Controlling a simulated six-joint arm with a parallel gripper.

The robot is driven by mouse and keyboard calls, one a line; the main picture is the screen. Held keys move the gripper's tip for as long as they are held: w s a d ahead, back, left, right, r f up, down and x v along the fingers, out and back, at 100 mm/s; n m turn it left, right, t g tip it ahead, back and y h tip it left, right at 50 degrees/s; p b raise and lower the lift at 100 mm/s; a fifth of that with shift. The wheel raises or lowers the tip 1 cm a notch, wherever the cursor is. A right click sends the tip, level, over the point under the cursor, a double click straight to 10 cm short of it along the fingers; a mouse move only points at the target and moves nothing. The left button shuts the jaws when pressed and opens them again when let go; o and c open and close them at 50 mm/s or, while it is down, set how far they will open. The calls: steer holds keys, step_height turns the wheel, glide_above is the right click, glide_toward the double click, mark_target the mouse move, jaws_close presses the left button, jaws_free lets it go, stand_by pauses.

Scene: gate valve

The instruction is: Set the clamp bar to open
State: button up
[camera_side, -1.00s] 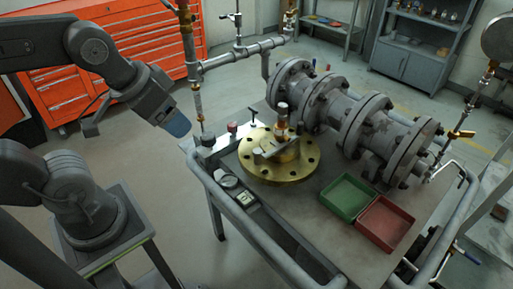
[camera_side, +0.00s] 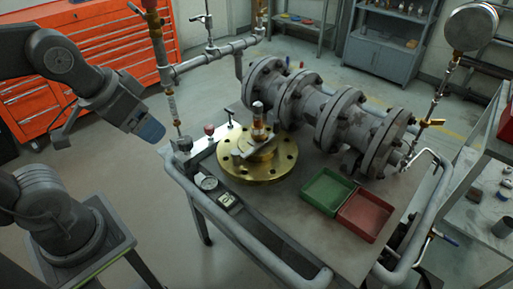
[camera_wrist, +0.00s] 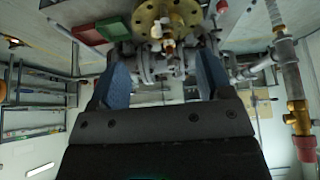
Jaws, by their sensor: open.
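The clamp bar (camera_side: 256,155) is a short grey bar lying across the top of the brass flange (camera_side: 285,169), at the foot of an upright orange-and-metal stem (camera_side: 258,118). The flange also shows at the top of the wrist view (camera_wrist: 150,12), where the bar is too small to make out clearly. My gripper (camera_side: 152,132) with its blue fingers hangs in the air left of the cart, apart from the bar. In the wrist view my gripper (camera_wrist: 163,72) has its two blue fingers wide apart with nothing between them.
The flange sits on a metal cart (camera_side: 290,222). A flanged grey pipe (camera_side: 325,112) stands behind it. A green tray (camera_side: 327,191) and a red tray (camera_side: 365,215) lie to its right. A vertical pipe (camera_side: 164,70) rises near my gripper. Small knobs and gauges line the cart's left edge.

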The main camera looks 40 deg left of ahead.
steer(key=shift+c, duration=0.2)
steer(key=shift+w+r, duration=0.1)
steer(key=shift+c, duration=0.7)
steer(key=w+r+m, duration=0.1)
steer(key=w, duration=0.1)
steer(key=w+r+g, duration=0.1)
steer(key=w+r, duration=0.1)
steer(key=w, duration=0.1)
steer(key=w+r+m, duration=0.1)
steer(key=w, duration=0.2)
steer(key=shift+w+d+r+m, duration=0.15)
steer(key=shift+w+m, duration=0.1)
steer(key=shift+m, duration=0.05)
steer(key=c, duration=0.3)
steer(key=m+g, duration=0.5)
steer(key=m, duration=0.4)
glide_above(277, 120)
step_height(277, 120, down, 11)
step_height(277, 120, down, 13)
steer(key=shift+c, duration=0.4)
jaws_close()
